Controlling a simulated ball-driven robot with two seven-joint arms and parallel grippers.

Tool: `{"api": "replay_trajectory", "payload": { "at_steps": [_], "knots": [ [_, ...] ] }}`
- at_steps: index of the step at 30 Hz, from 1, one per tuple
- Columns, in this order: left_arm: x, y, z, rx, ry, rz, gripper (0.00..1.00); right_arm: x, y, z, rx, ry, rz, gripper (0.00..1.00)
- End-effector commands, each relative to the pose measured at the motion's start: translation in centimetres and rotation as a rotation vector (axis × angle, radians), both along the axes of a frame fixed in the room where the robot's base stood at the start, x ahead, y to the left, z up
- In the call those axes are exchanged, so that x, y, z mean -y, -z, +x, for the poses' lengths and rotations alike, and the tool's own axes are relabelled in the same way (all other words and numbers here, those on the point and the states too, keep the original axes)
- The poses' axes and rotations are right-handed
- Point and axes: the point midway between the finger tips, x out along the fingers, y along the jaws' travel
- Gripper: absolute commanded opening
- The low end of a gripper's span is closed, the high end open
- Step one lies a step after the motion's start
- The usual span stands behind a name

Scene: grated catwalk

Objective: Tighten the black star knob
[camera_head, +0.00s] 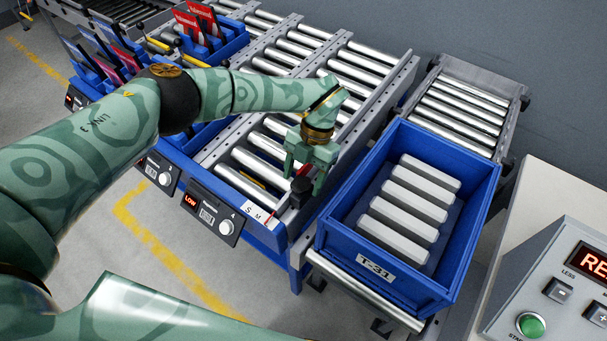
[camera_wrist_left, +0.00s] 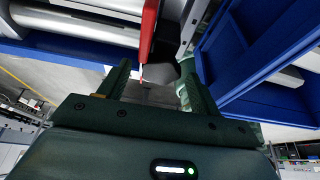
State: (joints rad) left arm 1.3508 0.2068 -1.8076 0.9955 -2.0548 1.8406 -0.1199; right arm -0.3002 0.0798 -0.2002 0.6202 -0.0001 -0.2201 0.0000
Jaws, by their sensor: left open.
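A black knob (camera_head: 301,193) sits at the front right corner of the roller lane, below a small red part and beside a scale marked S and M. Its star shape is not clear at this size. My left gripper (camera_head: 307,176) is over it, pointing down. In the left wrist view, the black knob (camera_wrist_left: 164,73) shows beyond and between the two spread fingers (camera_wrist_left: 156,72), nearer the right one. The red part (camera_wrist_left: 148,35) runs up from it. The left gripper is open, and I see no grip on the knob. My right gripper is not in view.
A blue crate (camera_head: 334,222) labelled T-31 with several pale bars stands close to the right of the gripper. A LOW display (camera_head: 213,212) is at the lane's front. Blue bins stand at the back left. A grey control box (camera_head: 560,262) is at the right.

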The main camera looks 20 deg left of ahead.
Motion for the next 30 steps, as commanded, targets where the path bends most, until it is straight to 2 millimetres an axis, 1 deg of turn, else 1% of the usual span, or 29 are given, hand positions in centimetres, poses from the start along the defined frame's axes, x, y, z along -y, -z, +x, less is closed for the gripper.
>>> {"api": "replay_trajectory", "payload": {
  "at_steps": [2,5,8,15,18,21,25,30],
  "knots": [
    [0.0,-0.1,0.1,0.000,0.000,0.000,0.64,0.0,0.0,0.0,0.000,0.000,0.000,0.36],
    [0.1,-1.0,0.4,0.002,0.001,0.000,0.64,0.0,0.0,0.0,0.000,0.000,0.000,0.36],
    [0.4,-2.7,1.1,0.004,-0.001,0.000,0.64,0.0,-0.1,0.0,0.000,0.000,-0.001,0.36],
    [1.2,-8.7,3.5,0.005,0.000,0.000,0.64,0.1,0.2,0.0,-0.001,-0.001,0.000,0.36],
    [1.5,-11.0,4.4,0.005,-0.002,0.002,0.64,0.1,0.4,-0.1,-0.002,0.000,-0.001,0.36],
    [1.8,-12.8,5.1,0.004,-0.001,0.001,0.64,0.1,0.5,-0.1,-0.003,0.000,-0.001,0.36],
    [2.0,-14.3,5.7,0.001,-0.001,0.001,0.64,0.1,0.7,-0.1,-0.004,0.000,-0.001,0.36],
    [2.1,-15.0,5.9,0.000,0.000,0.000,0.64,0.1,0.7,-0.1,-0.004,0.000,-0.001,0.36]
  ]
}}
